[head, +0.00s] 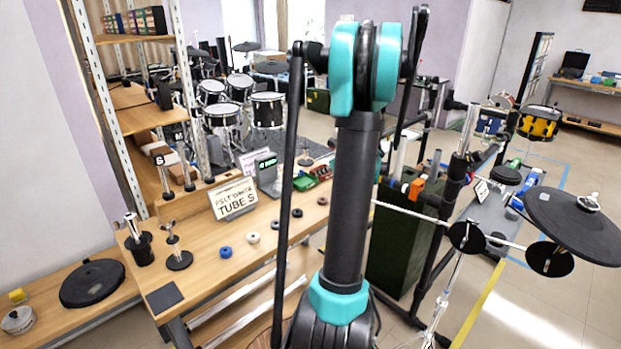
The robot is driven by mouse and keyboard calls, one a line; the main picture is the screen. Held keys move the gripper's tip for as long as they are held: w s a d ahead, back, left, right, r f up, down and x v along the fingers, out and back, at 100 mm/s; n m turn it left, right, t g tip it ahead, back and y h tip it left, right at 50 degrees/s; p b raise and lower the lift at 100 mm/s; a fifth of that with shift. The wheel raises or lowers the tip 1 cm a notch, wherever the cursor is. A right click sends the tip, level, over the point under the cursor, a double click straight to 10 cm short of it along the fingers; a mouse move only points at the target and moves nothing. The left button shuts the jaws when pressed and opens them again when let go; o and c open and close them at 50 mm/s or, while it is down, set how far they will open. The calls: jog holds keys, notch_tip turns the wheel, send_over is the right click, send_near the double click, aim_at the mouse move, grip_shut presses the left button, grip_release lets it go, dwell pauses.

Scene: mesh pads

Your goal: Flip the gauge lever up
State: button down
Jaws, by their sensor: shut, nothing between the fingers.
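A small grey device with a lit green display (265,162) stands at the back of the wooden workbench (205,285), just behind a white sign. It may be the gauge, but I cannot make out a lever on it. My own arm, black with teal joints, rises through the middle of the head view and hides part of the bench's right end and what is behind it. My gripper cannot be made out in this view.
The white sign (233,198) reads "TUBES". Small knobs, a blue one (225,252) among them, lie along the bench. Black stands (179,258) are at its left. A dark green bin (405,235) and a drum rack with a black cymbal pad (572,226) stand at right.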

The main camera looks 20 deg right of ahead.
jog(key=x, duration=0.9)
jog(key=shift+w+a+f, duration=0.15)
jog(key=shift+w+f, duration=0.1)
jog(key=shift+r, duration=0.1)
